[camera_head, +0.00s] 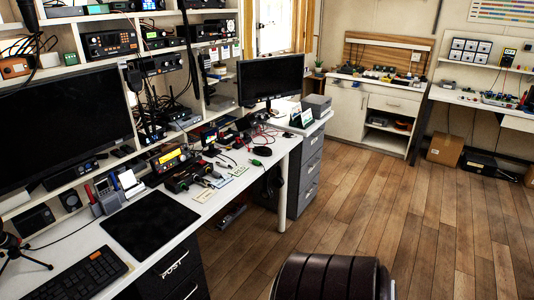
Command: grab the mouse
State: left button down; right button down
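I cannot pick out a mouse with certainty. The black mouse pad (155,222) on the long white desk (235,178) looks bare. A small dark rounded object (288,134) lies near the far right end of the desk; it could be a mouse, but it is too small to tell. A flat black round object (262,151) lies a little nearer, among cables. A black keyboard (82,277) is at the near left. Neither of my grippers is in view.
A large monitor (62,125) and radio shelves line the desk's back. Tools and cables crowd its middle. A second monitor (270,80) stands beyond. A dark ribbed rounded shape (325,277), perhaps a chair, blocks the bottom. The wooden floor (390,205) at right is clear.

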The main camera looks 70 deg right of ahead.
aim_at(262, 151)
jog(key=z, duration=2.2)
jog(key=i+l+u, duration=0.1)
jog(key=u, duration=0.95)
jog(key=l+u, duration=0.4)
jog(key=l, duration=0.4)
jog(key=l+u, duration=0.35)
jog(key=l, duration=0.45)
jog(key=k+l+u, duration=0.1)
jog(key=l+u, duration=0.3)
jog(key=l, duration=0.35)
